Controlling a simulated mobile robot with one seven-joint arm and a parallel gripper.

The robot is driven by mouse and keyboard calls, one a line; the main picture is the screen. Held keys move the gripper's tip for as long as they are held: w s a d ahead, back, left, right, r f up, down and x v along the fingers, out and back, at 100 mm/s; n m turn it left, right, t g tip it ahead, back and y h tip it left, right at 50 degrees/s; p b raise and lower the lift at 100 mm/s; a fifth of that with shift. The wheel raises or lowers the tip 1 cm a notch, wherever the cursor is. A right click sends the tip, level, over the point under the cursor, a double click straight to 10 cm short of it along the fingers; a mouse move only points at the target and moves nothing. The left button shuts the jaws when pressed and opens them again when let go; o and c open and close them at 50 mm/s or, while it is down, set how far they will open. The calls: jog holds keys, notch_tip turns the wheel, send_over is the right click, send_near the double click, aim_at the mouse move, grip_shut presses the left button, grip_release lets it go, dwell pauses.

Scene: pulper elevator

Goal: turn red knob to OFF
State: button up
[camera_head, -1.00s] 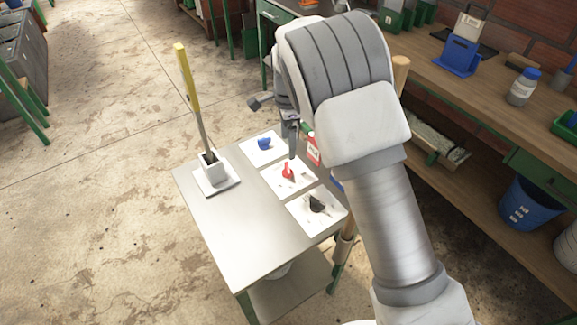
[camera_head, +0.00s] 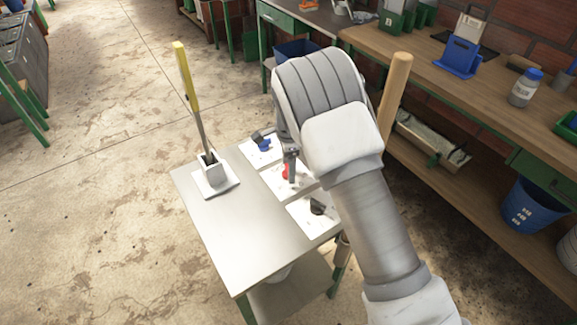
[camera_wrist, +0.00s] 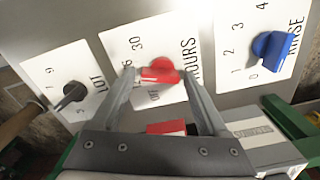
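The red knob (camera_wrist: 161,71) sits on the middle white dial plate, and its handle points left in the wrist view. "30" and "HOURS" are printed around it, with "OFF" (camera_wrist: 153,96) just below. My gripper (camera_wrist: 157,75) is open, with one finger on each side of the red knob. I cannot tell whether either finger touches it. In the head view the red knob (camera_head: 286,172) is partly hidden behind my gripper (camera_head: 290,176). The metal table (camera_head: 215,235) carries the plates.
A blue knob (camera_wrist: 274,50) and a black knob (camera_wrist: 73,94) are on the neighbouring plates. A yellow-handled tool (camera_head: 186,80) stands in a white holder (camera_head: 214,178). A wooden workbench (camera_head: 455,115) is at the right. The table's front is clear.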

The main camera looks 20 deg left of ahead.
jog(key=c, duration=1.1)
jog(key=shift+n, duration=0.3)
jog(key=n, duration=0.3)
jog(key=shift+w+n, duration=0.1)
jog(key=shift+n, duration=0.2)
jog(key=n, duration=0.3)
jog(key=shift+n, duration=0.4)
jog(key=n, duration=0.4)
jog(key=shift+w, duration=0.1)
jog(key=shift+n, duration=2.1)
